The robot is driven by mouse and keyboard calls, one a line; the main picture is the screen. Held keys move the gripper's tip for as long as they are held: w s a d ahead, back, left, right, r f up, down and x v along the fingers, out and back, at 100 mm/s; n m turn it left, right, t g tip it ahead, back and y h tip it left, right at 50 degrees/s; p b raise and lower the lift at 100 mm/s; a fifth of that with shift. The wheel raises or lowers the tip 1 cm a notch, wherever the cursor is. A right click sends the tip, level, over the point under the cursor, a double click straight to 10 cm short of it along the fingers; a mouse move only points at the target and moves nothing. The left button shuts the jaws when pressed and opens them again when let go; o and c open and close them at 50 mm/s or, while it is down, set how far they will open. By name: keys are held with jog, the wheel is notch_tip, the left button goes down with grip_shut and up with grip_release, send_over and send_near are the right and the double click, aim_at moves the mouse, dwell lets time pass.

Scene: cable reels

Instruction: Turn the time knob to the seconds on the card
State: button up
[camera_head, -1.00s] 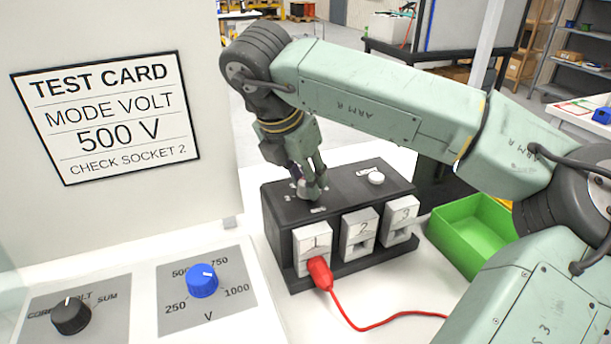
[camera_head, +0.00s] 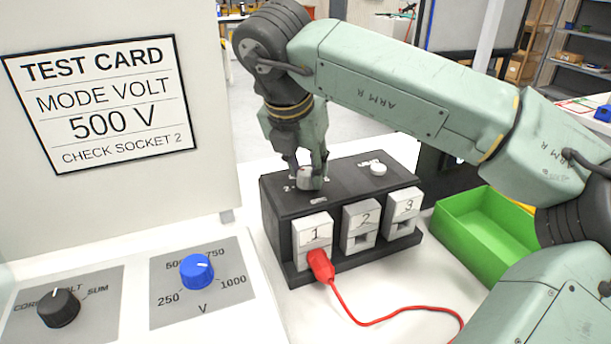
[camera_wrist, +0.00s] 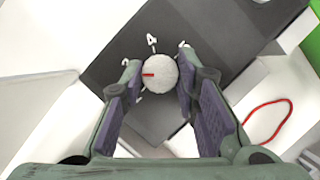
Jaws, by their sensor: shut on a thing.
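My gripper (camera_wrist: 158,98) is shut on a white round knob (camera_wrist: 160,73) on top of the black box (camera_head: 343,181), a finger on each side. The knob's red line points left in the wrist view. Printed marks ring it; a 4 shows above and a 2 at upper left, others are partly hidden. In the head view my gripper (camera_head: 310,182) covers most of this knob. The test card (camera_head: 100,98) reads MODE VOLT, 500 V, CHECK SOCKET 2; no seconds show on it.
The box front has sockets 1 (camera_head: 313,232), 2 and 3; a red plug (camera_head: 320,265) with its cable is at socket 1. A white button (camera_head: 378,169) is on the box top. A blue knob (camera_head: 197,270) and black knob (camera_head: 58,307) are at left. A green bin (camera_head: 487,230) stands at right.

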jog(key=n+y+b, duration=0.1)
jog(key=n, duration=0.1)
jog(key=n+b, duration=0.1)
jog(key=n, duration=0.1)
jog(key=shift+d+f+n+y, duration=0.1)
jog(key=shift+d+n+y, duration=0.05)
jog(key=shift+n+y, duration=0.2)
jog(key=n+y+b, duration=0.1)
jog(key=n, duration=0.3)
jog(key=shift+y, duration=0.35)
jog(key=shift+n, duration=0.25)
jog(key=o, duration=1.1)
jog(key=shift+o, duration=0.2)
jog(key=shift+d+r, duration=0.1)
jog(key=shift+r, duration=0.1)
jog(key=v, duration=1.2)
jog(key=shift+d+f, duration=0.1)
